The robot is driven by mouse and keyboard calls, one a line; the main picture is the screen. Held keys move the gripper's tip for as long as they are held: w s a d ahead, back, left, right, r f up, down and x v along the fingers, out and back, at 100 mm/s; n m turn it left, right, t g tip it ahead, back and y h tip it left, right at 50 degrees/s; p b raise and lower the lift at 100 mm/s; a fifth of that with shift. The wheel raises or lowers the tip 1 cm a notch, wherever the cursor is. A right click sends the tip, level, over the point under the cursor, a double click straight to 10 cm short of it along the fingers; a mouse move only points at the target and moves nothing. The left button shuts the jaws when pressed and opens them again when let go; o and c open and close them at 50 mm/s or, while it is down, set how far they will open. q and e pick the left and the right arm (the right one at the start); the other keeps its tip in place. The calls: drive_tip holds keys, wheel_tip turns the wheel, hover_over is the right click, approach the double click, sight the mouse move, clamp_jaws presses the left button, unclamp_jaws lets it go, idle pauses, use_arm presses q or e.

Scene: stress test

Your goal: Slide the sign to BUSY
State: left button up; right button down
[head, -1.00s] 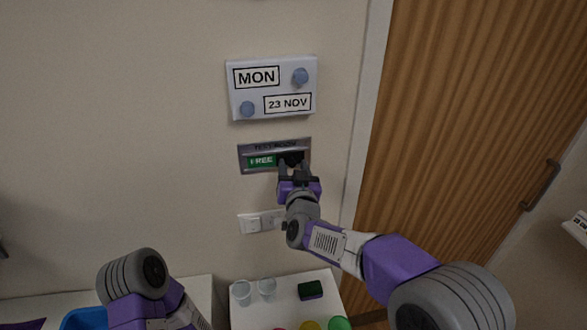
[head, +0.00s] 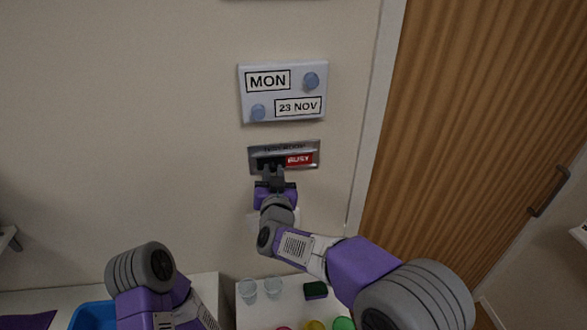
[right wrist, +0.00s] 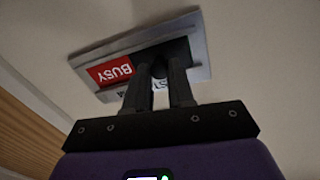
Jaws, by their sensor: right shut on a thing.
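The sign (head: 312,146) is a grey metal plate on the wall under the day-and-date board. Its window shows a red BUSY field (head: 299,159) on the right, and the dark slider part is on the left behind my gripper. My right gripper (head: 270,168) is at the left part of the sign, shut on the dark slider knob. In the right wrist view the fingers (right wrist: 162,75) close on the dark knob (right wrist: 172,52), with the red BUSY field (right wrist: 110,71) beside it. Of my left arm, only links show at the lower left; its gripper is not visible.
The date board (head: 283,92) with two blue knobs hangs above the sign. A wooden door (head: 470,130) stands to the right.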

drive_tip(key=shift+a, duration=0.1)
drive_tip(key=c, duration=1)
unclamp_jaws()
drive_tip(key=shift+s, duration=0.15)
drive_tip(key=s, duration=0.2)
drive_tip(key=s+b, duration=0.1)
drive_tip(key=s, duration=0.2)
drive_tip(key=s+d, duration=0.1)
drive_tip(key=s, duration=0.1)
drive_tip(key=shift+s, duration=0.15)
